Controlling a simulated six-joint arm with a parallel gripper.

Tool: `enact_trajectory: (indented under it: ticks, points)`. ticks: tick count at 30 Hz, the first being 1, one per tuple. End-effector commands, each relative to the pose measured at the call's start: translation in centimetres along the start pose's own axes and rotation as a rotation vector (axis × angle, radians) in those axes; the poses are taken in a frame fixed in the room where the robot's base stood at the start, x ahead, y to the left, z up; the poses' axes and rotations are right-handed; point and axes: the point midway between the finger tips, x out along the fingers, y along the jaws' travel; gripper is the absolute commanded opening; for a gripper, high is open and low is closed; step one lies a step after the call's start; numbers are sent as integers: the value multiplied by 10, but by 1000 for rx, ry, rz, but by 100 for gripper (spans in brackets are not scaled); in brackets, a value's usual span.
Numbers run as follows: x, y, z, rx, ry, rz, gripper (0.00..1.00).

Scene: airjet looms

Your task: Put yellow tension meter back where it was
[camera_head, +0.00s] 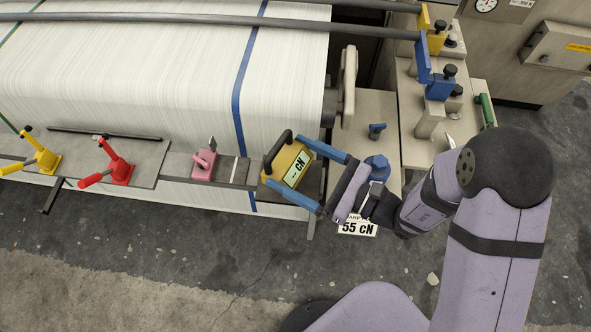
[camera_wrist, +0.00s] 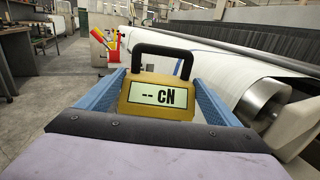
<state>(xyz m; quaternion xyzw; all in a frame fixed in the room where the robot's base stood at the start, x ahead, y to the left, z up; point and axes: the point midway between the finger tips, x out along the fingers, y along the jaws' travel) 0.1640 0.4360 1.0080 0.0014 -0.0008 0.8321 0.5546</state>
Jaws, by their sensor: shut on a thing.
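The yellow tension meter (camera_head: 288,165) has a black handle and a display that reads "-- cN". It is between the blue fingers of my gripper (camera_head: 307,181), which is shut on it. In the head view it appears over the right end of the grey rail, by the edge of the white warp sheet; I cannot tell whether it touches the rail. In the wrist view the meter (camera_wrist: 168,88) is upright and centred, with a blue finger of my gripper (camera_wrist: 165,100) on each side.
A pink clamp (camera_head: 204,163), a red lever (camera_head: 114,160) and a yellow lever (camera_head: 41,156) stand left along the rail (camera_head: 240,172). A "55 cN" card (camera_head: 357,227) is below my gripper. Blue and yellow levers (camera_head: 436,85) stand on the machine at right. Open floor lies in front.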

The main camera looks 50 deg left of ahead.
Motion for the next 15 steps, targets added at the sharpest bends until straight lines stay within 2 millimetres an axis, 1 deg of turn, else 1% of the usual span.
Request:
enact_trajectory:
  ticks: [8, 15]
  points:
    - [0, 0, -4, -1, -3, 0, 46]
    - [0, 0, -26, 1, -3, 0, 46]
